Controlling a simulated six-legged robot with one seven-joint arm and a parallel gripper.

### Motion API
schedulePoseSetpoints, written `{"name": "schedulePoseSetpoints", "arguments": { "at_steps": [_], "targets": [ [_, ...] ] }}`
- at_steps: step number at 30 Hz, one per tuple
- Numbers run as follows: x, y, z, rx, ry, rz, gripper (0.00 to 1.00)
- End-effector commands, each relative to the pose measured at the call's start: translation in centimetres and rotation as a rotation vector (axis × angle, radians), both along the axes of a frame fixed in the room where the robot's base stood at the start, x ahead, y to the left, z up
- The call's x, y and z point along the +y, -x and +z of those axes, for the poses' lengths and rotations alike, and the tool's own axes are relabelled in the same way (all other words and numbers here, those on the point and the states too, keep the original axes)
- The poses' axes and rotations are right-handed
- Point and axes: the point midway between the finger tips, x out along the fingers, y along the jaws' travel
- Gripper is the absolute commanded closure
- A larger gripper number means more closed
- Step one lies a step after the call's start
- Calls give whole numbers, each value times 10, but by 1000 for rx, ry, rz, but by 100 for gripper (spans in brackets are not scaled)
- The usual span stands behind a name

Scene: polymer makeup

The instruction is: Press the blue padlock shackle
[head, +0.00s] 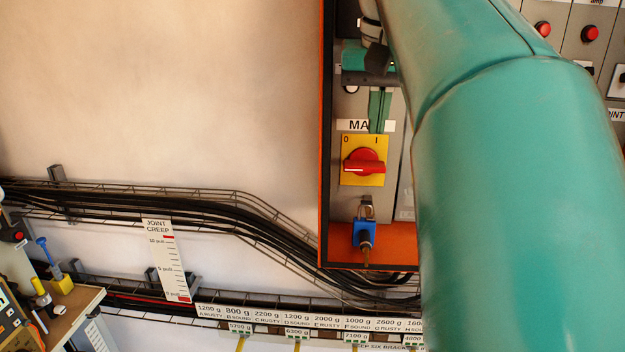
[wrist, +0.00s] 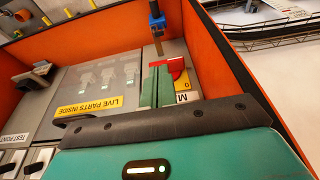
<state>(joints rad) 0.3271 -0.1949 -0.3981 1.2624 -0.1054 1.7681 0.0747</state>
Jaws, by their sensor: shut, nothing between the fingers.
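The blue padlock (head: 364,236) hangs upright low on the grey switch panel, with a key at its lower end. Its metal shackle (head: 366,208) stands above the body, below the red rotary switch (head: 364,163) on its yellow plate. My gripper (head: 378,130) is shut and empty, its green fingers pointing down just above the switch and apart from the padlock. In the wrist view, the closed fingers (wrist: 157,68) overlap part of the red switch (wrist: 178,72). The padlock (wrist: 157,22) shows beyond them at the top; its shackle is hard to make out there.
The orange cabinet edge (head: 325,140) borders the panel on the left. A cable tray (head: 190,205) runs left and below. A yellow "LIVE PARTS INSIDE" label (wrist: 90,106) marks a cover beside the switch. My teal arm hides much of the cabinet at right.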

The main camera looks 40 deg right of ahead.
Motion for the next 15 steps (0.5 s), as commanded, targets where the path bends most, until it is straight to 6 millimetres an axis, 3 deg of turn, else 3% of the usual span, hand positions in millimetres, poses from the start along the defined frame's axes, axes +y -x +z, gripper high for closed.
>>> {"name": "schedulePoseSetpoints", "arguments": {
  "at_steps": [15],
  "targets": [
    [-1,6,2,4,0,-11,100]
  ]
}}
